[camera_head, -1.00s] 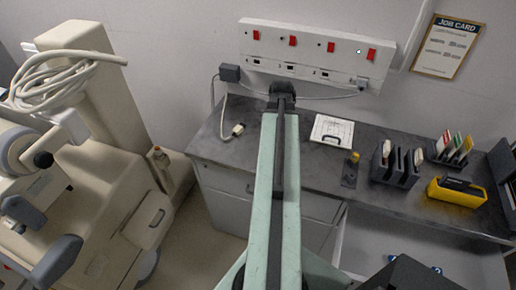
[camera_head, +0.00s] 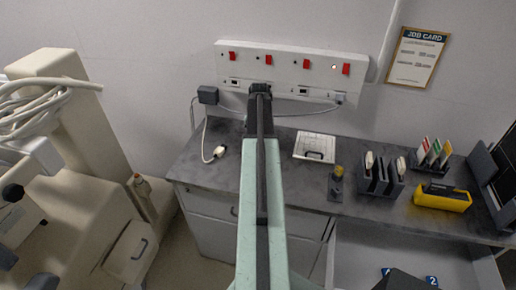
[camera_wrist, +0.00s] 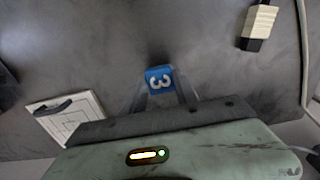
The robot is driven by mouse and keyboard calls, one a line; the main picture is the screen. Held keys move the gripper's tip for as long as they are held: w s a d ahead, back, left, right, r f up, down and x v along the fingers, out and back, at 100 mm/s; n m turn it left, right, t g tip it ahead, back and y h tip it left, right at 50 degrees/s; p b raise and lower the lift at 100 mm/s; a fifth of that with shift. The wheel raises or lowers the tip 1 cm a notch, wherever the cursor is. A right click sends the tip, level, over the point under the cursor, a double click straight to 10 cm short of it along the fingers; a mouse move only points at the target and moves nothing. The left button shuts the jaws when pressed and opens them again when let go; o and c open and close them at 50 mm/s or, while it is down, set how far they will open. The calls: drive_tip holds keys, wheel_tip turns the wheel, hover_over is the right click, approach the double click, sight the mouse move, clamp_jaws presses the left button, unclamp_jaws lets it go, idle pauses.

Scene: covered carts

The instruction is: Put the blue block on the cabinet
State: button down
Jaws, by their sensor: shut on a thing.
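The blue block (camera_wrist: 160,78) shows a white 3 in the wrist view. My gripper (camera_wrist: 161,88) is shut on it, with one finger at each side. Below the block is the dark grey top of the cabinet (camera_wrist: 215,50), with a dark shadow close by the block. I cannot tell whether the block touches the top. In the head view the cabinet (camera_head: 205,202) stands against the wall, with drawers in front. My arm reaches over its top there, and the block and fingertips are hidden.
On the top are a white plug (camera_head: 214,154), a white panel with a dark handle (camera_head: 314,146), a dark rack (camera_head: 380,177) and a yellow case (camera_head: 442,197). A power strip (camera_head: 292,70) is on the wall behind. A beige machine (camera_head: 75,150) stands left. Bare top surrounds the block.

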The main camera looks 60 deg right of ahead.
drive_tip(key=f+b, duration=0.4)
drive_tip(key=shift+w+d, duration=0.25)
drive_tip(key=shift+d, duration=0.05)
drive_tip(key=shift+r, duration=0.2)
drive_tip(key=shift+f, duration=0.2)
drive_tip(key=c, duration=0.9)
unclamp_jaws()
drive_tip(key=shift+c, duration=0.2)
drive_tip(key=shift+r, duration=0.1)
wheel_tip(320, 180, up, 12)
drive_tip(key=p, duration=1.2)
drive_tip(key=shift+r, duration=0.1)
